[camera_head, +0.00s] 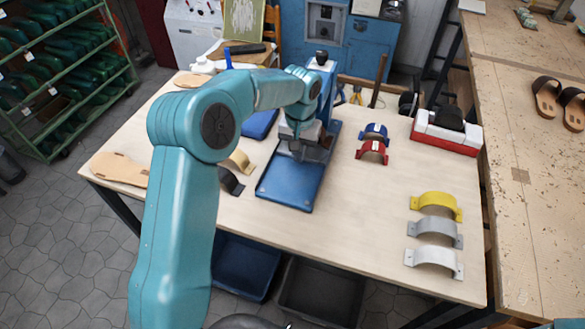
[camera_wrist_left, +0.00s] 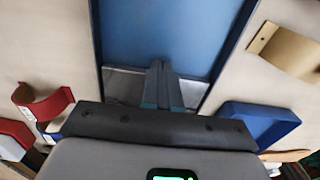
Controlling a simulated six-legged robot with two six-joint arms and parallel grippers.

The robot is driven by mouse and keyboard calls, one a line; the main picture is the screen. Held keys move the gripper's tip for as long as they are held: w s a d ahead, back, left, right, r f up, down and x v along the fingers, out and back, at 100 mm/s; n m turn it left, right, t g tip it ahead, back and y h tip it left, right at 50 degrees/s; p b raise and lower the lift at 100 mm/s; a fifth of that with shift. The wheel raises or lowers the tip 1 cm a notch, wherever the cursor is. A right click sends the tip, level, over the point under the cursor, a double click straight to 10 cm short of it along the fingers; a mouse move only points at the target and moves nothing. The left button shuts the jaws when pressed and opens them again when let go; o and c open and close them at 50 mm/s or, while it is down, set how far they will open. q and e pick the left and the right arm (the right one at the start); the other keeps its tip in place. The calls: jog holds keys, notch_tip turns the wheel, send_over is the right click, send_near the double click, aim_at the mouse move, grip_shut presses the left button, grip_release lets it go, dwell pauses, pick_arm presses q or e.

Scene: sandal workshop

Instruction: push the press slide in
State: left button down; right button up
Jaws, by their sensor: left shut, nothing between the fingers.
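The press is blue, with an upright column (camera_head: 321,66) topped by a dark knob, near the back middle of the table. Its flat blue slide (camera_head: 284,190) with raised rims reaches out toward the front of the table. The slide fills the top middle of the left wrist view (camera_wrist_left: 170,30), beside a grey metal surface (camera_wrist_left: 120,85). My left gripper (camera_head: 313,146) is over the slide's rear part, pointing down. Its two fingers show together and empty in the left wrist view (camera_wrist_left: 163,70). I cannot tell whether they touch the slide. My arm hides part of the press. My right gripper is not in view.
Blue and red straps (camera_head: 372,152) stand right of the press. A yellow strap (camera_head: 436,206) and two grey ones lie at the right front. A tan strap (camera_head: 240,161) lies left of the slide. A red and white block (camera_head: 447,139) stands at the back right.

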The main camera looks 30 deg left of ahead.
pick_arm(q)
notch_tip(320, 180, up, 7)
jog(key=p, duration=0.4)
jog(key=shift+s+p, duration=0.35)
jog(key=shift+s, duration=0.05)
jog(key=shift+w+d, duration=0.1)
jog(key=shift+s, duration=0.2)
